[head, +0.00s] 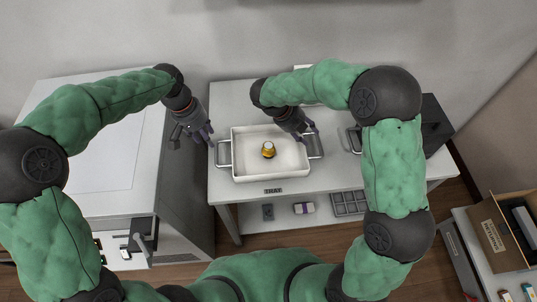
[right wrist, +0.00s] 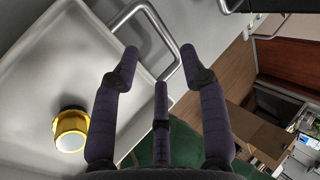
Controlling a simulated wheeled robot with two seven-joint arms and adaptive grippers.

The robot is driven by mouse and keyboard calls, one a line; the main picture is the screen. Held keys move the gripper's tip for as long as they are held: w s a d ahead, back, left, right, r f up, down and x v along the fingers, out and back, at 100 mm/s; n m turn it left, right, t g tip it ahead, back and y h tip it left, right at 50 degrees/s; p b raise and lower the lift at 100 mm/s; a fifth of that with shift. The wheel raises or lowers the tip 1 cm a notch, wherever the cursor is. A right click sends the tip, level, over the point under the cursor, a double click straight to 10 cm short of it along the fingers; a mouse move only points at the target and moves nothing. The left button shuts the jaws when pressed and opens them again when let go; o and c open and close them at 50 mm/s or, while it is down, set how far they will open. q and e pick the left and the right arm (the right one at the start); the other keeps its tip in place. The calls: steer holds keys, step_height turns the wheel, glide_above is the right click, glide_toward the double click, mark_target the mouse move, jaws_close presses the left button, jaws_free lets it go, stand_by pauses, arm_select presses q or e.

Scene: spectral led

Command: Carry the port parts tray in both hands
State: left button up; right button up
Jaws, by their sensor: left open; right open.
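The white port parts tray (head: 245,168) sits on the white table, with a metal handle at each end. A yellow part with a pale top (head: 268,150) stands inside it. My left gripper (head: 203,137) is open, above and just left of the left handle (head: 223,153). My right gripper (head: 306,133) is open near the right handle (head: 316,146). The tray (right wrist: 30,80) and yellow part (right wrist: 70,130) show at left there.
The table (head: 225,196) carries a TRAY label (head: 273,190) in front of the tray. A lower shelf holds a grey divided bin (head: 350,203) and small items. A white cabinet (head: 100,160) stands left. A cardboard box (head: 495,230) is at far right.

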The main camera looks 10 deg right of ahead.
steer(key=shift+v, duration=1.35)
steer(key=shift+r, duration=0.15)
